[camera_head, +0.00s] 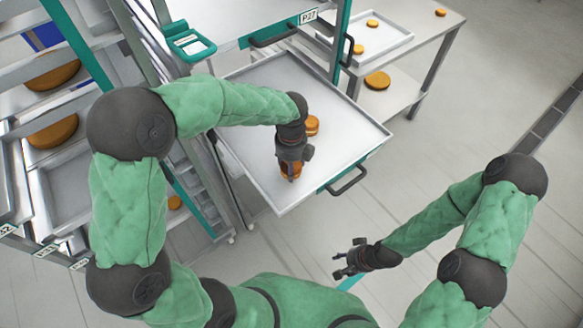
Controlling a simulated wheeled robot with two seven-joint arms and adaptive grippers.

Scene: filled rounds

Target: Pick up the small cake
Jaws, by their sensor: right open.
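Two small round orange-brown cakes are in the pulled-out metal tray (347,145). One small cake (312,121) lies just beyond my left wrist, partly hidden by it. The other small cake (291,172) is directly below my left gripper (293,166), at its fingertips. The gripper points down into the tray and covers part of this cake; whether its fingers are closed on it cannot be told. My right gripper (340,264) is open and empty, over the floor at the front right of the tray.
A rack at the left holds large round cakes (52,131). A metal table (432,42) at the back right carries a tray (393,40) with small cakes (372,22), and a larger cake (377,81) sits on its lower shelf. The floor (455,130) at the right is clear.

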